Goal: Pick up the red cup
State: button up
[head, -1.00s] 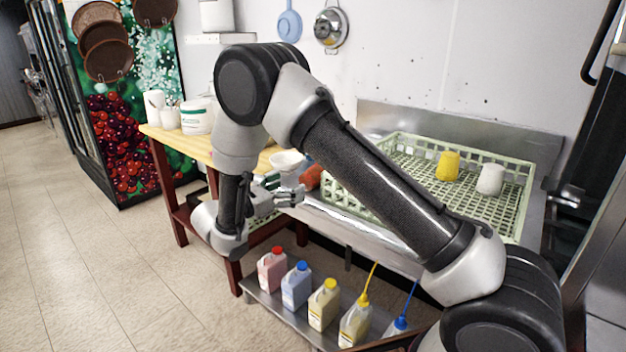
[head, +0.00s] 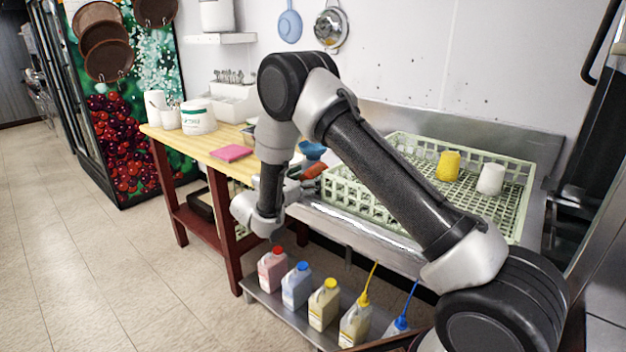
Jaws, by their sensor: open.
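The red cup (head: 315,171) shows as a small orange-red shape at the left end of the green rack, just left of my upper arm link. It looks tilted, and part of it is hidden, so I cannot tell exactly what it rests on. My gripper (head: 293,188) is just left of and below the cup in the picture. It is open, but its fingers are mostly hidden behind my wrist and arm. I cannot tell whether they touch the cup.
A blue bowl (head: 312,150) sits just behind the cup. The green rack (head: 400,146) holds a yellow cup (head: 448,166) and a white cup (head: 491,179). A pink sponge (head: 231,153) lies on the wooden table (head: 205,145). Several bottles (head: 323,304) stand on the low shelf.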

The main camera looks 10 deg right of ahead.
jog(key=c, duration=1)
